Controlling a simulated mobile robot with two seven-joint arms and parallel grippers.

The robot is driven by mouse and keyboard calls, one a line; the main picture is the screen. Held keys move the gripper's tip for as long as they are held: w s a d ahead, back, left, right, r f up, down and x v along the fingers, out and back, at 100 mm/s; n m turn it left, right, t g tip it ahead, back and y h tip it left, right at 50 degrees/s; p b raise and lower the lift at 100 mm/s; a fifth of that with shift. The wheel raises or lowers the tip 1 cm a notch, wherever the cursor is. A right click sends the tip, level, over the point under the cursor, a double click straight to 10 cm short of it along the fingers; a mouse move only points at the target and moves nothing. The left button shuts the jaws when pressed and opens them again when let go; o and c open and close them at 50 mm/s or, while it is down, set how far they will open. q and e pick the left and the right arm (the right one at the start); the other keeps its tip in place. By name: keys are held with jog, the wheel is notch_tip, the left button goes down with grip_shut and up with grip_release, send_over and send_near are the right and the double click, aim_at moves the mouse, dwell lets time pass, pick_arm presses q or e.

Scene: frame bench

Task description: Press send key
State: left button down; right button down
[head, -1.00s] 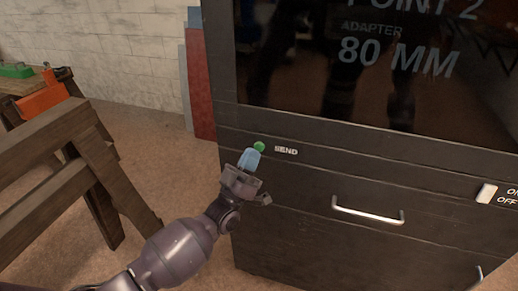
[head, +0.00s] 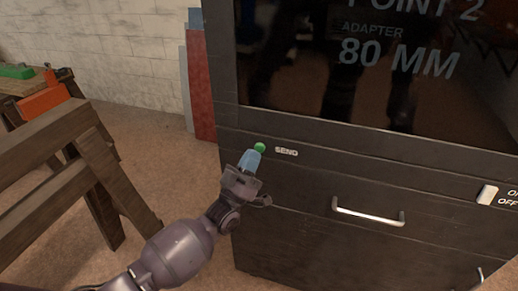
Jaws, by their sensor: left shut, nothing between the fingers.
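The send key is a small round green button (head: 260,147) on the front of the dark cabinet (head: 300,185), just left of the white word SEND. My left gripper (head: 252,157) is shut and empty, its light blue fingertips pointing up at the button. The tips overlap the lower edge of the button in the head view; I cannot tell whether they touch it. My right gripper is not in view.
A dark screen (head: 400,75) reading "POINT 2 ADAPTER 80 MM" is above the key. A drawer handle (head: 368,214) and a white on/off switch (head: 487,194) are to the right. A wooden trestle (head: 75,165) stands at left.

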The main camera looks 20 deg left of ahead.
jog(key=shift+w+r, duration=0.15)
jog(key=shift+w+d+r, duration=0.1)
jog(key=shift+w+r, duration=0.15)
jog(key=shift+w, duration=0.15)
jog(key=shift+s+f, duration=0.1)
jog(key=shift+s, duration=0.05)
pick_arm(q)
jog(key=shift+w, duration=0.45)
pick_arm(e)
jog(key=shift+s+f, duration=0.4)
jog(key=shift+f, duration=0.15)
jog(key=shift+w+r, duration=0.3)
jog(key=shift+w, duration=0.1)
